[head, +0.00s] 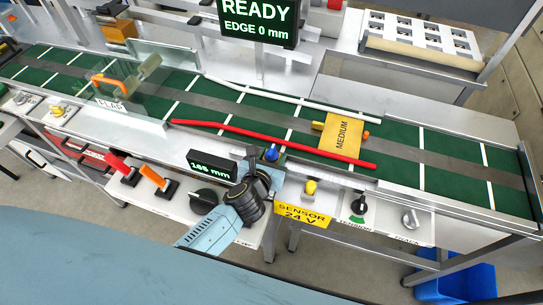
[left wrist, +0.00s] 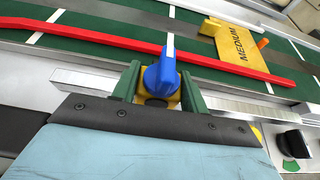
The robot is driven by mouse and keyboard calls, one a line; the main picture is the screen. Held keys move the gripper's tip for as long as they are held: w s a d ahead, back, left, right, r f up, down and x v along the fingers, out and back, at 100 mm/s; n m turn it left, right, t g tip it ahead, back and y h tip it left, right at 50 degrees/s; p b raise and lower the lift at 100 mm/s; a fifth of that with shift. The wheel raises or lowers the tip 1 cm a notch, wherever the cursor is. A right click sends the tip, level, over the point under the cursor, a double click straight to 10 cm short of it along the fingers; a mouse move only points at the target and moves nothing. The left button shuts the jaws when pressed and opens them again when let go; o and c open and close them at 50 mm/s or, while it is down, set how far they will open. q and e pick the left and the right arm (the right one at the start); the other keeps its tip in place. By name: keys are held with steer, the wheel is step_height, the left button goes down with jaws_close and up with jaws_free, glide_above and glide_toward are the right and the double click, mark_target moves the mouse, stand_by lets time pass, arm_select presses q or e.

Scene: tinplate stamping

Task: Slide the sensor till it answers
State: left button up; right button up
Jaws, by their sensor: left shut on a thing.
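A blue knob (head: 271,153) on a small yellow block sits at the near edge of the green conveyor. This looks like the sensor on its slide. My left gripper (head: 266,172) is shut on it. In the left wrist view the green fingers stand on both sides of the blue knob (left wrist: 161,75), with the yellow block (left wrist: 150,100) low between them and a silver rail (left wrist: 90,81) beside it. The display (head: 253,7) reads READY, EDGE 0 mm. A smaller readout (head: 212,165), partly blurred, seems to show 185 mm. My right gripper is not in view.
A yellow MEDIUM plate (head: 341,135) lies over the belt between a red guide rail (head: 270,142) and a white one (head: 290,97). A clear flap (head: 125,90) with an orange handle stands left. The front panel carries a SENSOR 24 V sign (head: 303,215), levers and knobs.

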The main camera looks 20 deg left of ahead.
mark_target(289, 169)
arm_select(q)
steer(key=d, duration=0.5)
steer(key=shift+s+d, duration=0.15)
steer(key=shift+d, duration=0.05)
steer(key=o, duration=1.4)
steer(key=shift+a, duration=0.1)
steer(key=p+v, duration=0.1)
steer(key=v, duration=1.2)
steer(key=shift+s+r, duration=0.1)
